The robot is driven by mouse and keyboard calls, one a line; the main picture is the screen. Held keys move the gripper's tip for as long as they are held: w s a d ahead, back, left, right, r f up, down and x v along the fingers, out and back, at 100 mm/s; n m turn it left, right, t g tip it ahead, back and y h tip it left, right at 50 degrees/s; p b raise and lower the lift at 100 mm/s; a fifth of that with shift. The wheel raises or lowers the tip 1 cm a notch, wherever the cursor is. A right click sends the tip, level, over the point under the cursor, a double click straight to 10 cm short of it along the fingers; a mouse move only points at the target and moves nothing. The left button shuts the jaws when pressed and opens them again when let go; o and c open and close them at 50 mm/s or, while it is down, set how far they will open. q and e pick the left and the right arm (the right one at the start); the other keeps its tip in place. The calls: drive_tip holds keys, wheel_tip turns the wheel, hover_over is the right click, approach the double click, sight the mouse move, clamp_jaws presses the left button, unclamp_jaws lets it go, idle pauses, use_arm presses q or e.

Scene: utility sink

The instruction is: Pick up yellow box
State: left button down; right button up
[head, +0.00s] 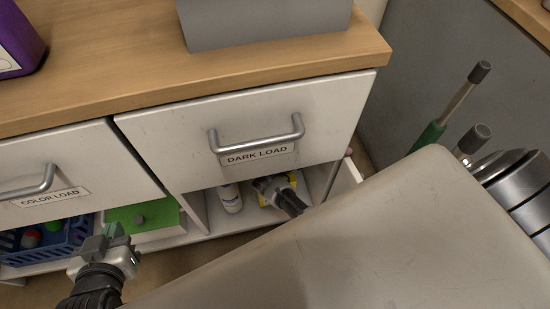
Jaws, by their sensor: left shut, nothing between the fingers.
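The yellow box (263,199) is on the low shelf under the drawer labelled DARK LOAD. Only small patches of yellow show around my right gripper (267,185), which covers most of it. That gripper is right at the box, but I cannot tell whether its fingers grip it. My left gripper (106,243) is shut and empty at the lower left, in front of the cabinet, well apart from the yellow box.
A white bottle (231,198) stands just left of the yellow box. A green box (146,216) and a blue basket (45,240) are further left. The drawer handle (256,140) sticks out above. A large pale surface (380,240) blocks the lower right.

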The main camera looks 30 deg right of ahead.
drive_tip(key=shift+f, duration=0.25)
idle(0.5)
drive_tip(key=shift+c, duration=0.2)
drive_tip(key=c, duration=1.2)
